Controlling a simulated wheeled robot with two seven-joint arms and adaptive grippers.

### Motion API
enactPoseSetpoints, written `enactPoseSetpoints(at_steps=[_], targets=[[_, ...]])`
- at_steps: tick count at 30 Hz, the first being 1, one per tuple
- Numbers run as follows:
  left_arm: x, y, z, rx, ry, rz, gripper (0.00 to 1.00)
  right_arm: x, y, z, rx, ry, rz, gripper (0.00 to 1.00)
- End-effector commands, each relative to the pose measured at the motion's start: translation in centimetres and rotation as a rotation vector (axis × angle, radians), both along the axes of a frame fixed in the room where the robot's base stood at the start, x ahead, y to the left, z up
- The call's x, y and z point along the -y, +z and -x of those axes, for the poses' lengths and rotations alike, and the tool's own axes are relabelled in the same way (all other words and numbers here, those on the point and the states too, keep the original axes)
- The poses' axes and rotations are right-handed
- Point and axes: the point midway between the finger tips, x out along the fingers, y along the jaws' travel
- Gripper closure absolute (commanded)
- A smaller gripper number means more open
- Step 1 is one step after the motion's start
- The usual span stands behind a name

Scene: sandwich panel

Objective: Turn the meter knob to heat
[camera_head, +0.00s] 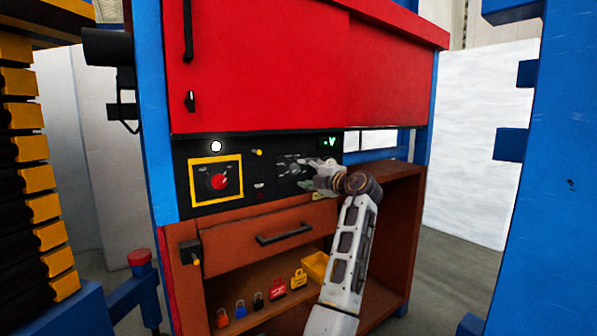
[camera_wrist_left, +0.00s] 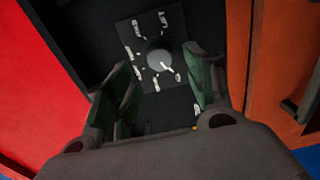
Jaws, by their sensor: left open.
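The meter knob (camera_wrist_left: 158,59) is a round grey knob with a white pointer, on a dark square plate ringed by small white labels I cannot read. In the left wrist view it lies between the two fingers of my left gripper (camera_wrist_left: 158,68), which are open and apart from it at the sides. In the head view the meter plate (camera_head: 289,171) is on the black control panel, partly covered by my left gripper (camera_head: 318,172), which reaches it from the right. The knob's detail is too small there. My right gripper is not in view.
A red switch (camera_head: 219,182) on a yellow-framed plate is left on the panel (camera_head: 255,190). A green-lit display (camera_head: 329,142) is above the gripper. A drawer with a black handle (camera_head: 284,233) is below. Padlocks and a yellow bin (camera_head: 314,266) stand on the shelf. Red doors (camera_head: 265,70) are above.

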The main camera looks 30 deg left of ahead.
Motion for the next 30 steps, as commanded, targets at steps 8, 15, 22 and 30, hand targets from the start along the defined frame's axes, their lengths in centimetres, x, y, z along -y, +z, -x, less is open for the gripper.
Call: enactPoseSetpoints(at_steps=[8,15,22,30], targets=[[-3.3,0.1,-1.3,-0.001,0.002,-0.003,0.46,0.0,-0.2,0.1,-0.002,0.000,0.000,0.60],[-4.7,0.0,-2.0,-0.001,0.000,-0.001,0.46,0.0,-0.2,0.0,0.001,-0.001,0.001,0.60],[-4.9,0.0,-2.1,-0.001,0.000,-0.001,0.46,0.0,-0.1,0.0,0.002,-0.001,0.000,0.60],[-4.9,0.0,-2.0,-0.001,0.000,-0.001,0.65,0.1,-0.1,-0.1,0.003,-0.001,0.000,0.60]])
